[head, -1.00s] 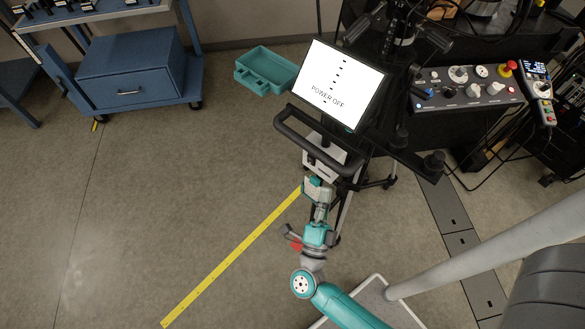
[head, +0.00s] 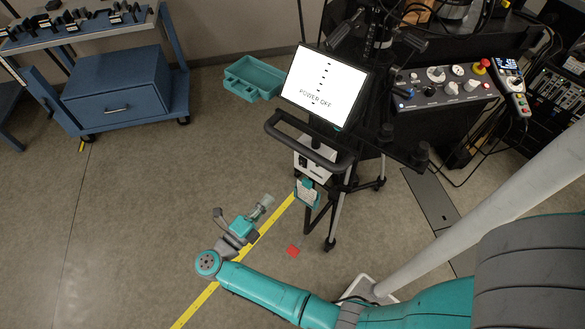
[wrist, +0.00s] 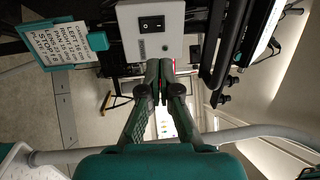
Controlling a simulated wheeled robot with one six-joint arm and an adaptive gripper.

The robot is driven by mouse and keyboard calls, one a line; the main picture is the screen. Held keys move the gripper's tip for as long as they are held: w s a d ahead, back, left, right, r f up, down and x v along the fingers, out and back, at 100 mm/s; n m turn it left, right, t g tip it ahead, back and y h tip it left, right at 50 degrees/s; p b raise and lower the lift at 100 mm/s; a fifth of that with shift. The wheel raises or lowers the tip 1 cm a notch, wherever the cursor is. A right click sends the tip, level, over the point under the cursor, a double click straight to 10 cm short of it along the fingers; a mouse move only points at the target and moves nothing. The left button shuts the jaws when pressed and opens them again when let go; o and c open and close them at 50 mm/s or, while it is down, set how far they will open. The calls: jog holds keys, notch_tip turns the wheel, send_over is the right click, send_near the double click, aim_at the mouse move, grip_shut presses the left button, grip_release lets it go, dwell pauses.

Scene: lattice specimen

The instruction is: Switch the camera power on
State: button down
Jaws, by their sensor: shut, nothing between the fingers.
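The black rocker power switch (wrist: 151,24) sits on a white-grey box in the wrist view. In the head view the box (head: 316,166) is mounted on the cart below its black handle. The monitor (head: 325,85) above it reads "POWER OFF". My gripper (head: 267,202) is to the left of the cart and nearer than the box, apart from it. In the wrist view my gripper (wrist: 160,68) has its fingertips together and empty, and they overlap the lower edge of the box, below the switch in the picture.
A teal-clipped instruction card (wrist: 60,42) hangs beside the box. The cart's black handle (head: 310,145) juts out above it. A control panel (head: 445,85) stands to the right. A teal tray (head: 253,78) and a red patch (head: 293,252) lie on the floor.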

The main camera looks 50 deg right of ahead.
aim_at(301, 161)
jog(key=d, duration=0.4)
jog(key=d+r, duration=0.1)
jog(key=d, duration=0.4)
jog(key=w+d, duration=0.1)
jog(key=d, duration=0.4)
jog(key=shift+w+r, duration=0.1)
jog(key=shift+r, duration=0.25)
